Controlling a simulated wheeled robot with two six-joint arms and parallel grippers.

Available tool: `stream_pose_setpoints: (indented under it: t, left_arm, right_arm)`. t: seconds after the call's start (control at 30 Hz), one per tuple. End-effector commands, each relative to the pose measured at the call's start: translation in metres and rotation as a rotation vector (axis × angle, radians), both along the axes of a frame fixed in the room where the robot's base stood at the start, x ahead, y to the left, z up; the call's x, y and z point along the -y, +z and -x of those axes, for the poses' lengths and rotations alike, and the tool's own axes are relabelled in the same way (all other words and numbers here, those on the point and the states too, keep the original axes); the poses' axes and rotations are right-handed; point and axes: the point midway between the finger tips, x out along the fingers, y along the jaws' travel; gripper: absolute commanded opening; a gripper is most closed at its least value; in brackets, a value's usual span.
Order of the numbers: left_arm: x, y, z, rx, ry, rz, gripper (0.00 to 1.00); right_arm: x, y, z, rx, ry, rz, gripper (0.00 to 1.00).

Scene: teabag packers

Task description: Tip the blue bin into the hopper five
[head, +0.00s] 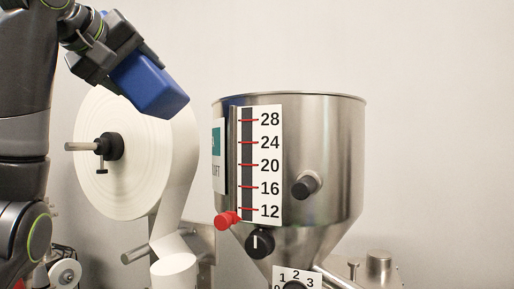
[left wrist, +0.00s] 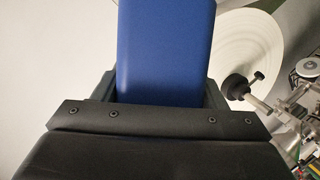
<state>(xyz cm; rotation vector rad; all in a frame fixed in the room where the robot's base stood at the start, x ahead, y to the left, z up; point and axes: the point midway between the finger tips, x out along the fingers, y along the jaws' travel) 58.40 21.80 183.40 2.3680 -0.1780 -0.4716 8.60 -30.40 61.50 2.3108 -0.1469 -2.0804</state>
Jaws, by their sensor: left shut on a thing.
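The blue bin (head: 152,86) is in the air at the upper left of the head view, tilted, in front of the paper roll. My left gripper (head: 112,62) is shut on it. The bin also fills the top middle of the left wrist view (left wrist: 165,50), between the gripper's dark fingers (left wrist: 158,95). Its opening and contents are hidden. The steel hopper (head: 335,150) stands right of the bin, with its rim a little lower than the bin's top. The bin is apart from the hopper. My right gripper is not in view.
A large white paper roll (head: 110,180) on a spindle stands behind my left arm. The hopper bears a number scale (head: 268,180), a red knob (head: 226,220) and black knobs (head: 260,243). The space above the hopper is clear. A plain wall is behind.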

Motion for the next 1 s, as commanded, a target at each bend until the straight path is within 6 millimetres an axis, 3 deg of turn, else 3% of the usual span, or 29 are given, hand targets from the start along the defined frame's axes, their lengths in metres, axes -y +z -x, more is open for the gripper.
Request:
stream_pose_setpoints:
  t: [0.2,0.5,0.77,1.0]
  left_arm:
    - [-0.026,-0.075,-0.037,-0.002,0.111,-0.001,0.23]
    - [-0.061,-0.179,-0.058,-0.002,0.245,-0.003,0.23]
    - [-0.089,-0.267,-0.052,0.0,0.342,-0.004,0.23]
    - [-0.112,-0.343,-0.026,0.0,0.418,-0.006,0.23]
  right_arm:
    - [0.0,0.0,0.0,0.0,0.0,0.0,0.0]
    - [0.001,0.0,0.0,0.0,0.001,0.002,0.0]
    - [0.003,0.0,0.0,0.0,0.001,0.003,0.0]
    - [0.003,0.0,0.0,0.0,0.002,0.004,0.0]
